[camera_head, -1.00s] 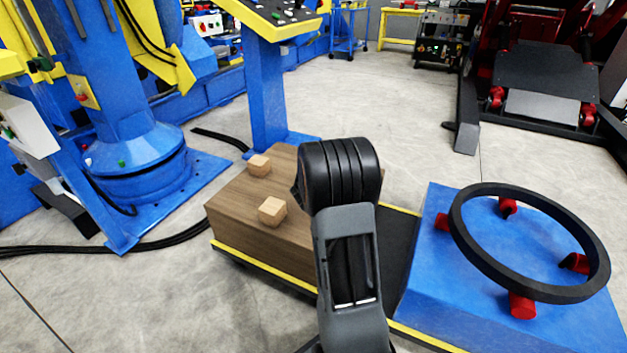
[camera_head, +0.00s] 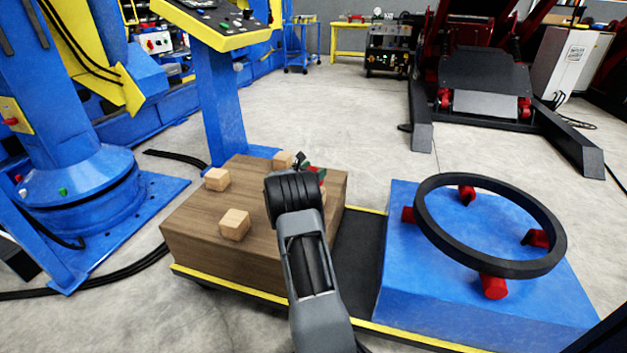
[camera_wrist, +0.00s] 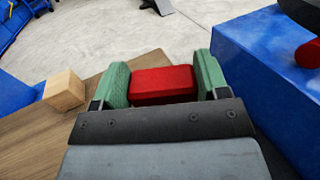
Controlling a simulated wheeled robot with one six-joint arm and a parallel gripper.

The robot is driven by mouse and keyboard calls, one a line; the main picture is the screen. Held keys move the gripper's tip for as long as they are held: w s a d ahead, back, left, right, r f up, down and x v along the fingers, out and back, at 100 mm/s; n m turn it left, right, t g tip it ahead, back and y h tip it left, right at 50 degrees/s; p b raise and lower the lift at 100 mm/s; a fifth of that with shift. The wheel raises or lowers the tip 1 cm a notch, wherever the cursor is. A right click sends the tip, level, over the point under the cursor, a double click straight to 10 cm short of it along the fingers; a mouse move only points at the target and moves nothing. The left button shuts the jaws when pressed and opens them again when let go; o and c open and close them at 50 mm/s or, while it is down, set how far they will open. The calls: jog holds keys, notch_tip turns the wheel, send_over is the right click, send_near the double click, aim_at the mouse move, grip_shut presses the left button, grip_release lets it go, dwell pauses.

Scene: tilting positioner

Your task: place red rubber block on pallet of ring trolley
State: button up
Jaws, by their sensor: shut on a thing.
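The red rubber block (camera_wrist: 163,86) is held between the two green fingers of my gripper (camera_wrist: 162,76) in the wrist view. In the head view my gripper (camera_head: 311,169) is mostly behind my dark wrist, with a bit of green and red showing. It is over the back right part of the brown wood-grained pallet (camera_head: 195,235) on the ring trolley (camera_head: 230,287). Wooden cubes (camera_head: 234,224) stand on the pallet, and one cube (camera_wrist: 64,90) shows left of my gripper in the wrist view. I cannot tell whether the red block touches the pallet.
A blue block (camera_head: 440,300) with a black ring (camera_head: 425,225) on red supports (camera_head: 494,286) stands on the trolley's right side. A dark strip (camera_head: 355,255) lies between it and the pallet. A blue post (camera_head: 222,115) with a yellow-edged panel stands behind.

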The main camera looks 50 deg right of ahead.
jog(key=shift+w+d+f+b, duration=0.1)
jog(key=shift+f+b, duration=0.45)
jog(key=shift+f, duration=1.1)
jog(key=shift+f, duration=0.15)
jog(key=o, duration=1)
